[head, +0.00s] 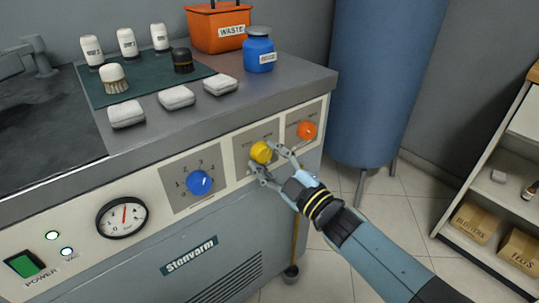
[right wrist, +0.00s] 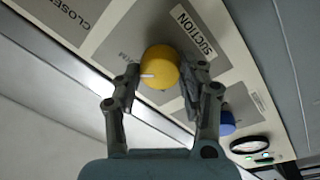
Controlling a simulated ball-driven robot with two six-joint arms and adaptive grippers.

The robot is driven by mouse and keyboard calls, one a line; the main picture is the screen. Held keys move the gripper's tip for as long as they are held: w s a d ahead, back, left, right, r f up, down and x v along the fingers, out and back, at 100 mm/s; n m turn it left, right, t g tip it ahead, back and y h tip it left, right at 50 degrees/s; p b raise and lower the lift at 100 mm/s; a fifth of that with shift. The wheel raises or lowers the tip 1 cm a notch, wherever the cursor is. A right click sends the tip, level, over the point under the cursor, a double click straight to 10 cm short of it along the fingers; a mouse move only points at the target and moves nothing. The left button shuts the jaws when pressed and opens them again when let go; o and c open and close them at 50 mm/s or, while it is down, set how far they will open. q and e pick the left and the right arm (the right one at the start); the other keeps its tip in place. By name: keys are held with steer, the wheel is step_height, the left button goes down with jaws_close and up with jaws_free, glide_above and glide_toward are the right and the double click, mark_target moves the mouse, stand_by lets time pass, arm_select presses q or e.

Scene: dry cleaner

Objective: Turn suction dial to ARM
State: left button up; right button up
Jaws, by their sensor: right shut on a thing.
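The suction dial (head: 261,152) is a round yellow knob on the machine's front panel, between a blue and an orange dial. My right gripper (head: 265,158) is shut on it, one finger on each side. In the right wrist view the yellow dial (right wrist: 160,68) sits between the fingertips (right wrist: 166,71), beside a SUCTION label (right wrist: 194,32). I cannot read ARM; the fingers cover part of the dial's plate. My left gripper is not in view.
The blue dial (head: 199,183) is to the left and the orange dial (head: 307,130) close to the right. A gauge (head: 122,217) and green power switch (head: 25,264) are further left. Bottles, brushes and white pads stand on top. A blue tank (head: 380,80) stands right of the machine.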

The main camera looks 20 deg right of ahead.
steer(key=shift+f+m, duration=0.1)
steer(key=shift+m, duration=0.5)
steer(key=o, duration=1.2)
steer(key=v, duration=1.2)
steer(key=shift+s, duration=0.15)
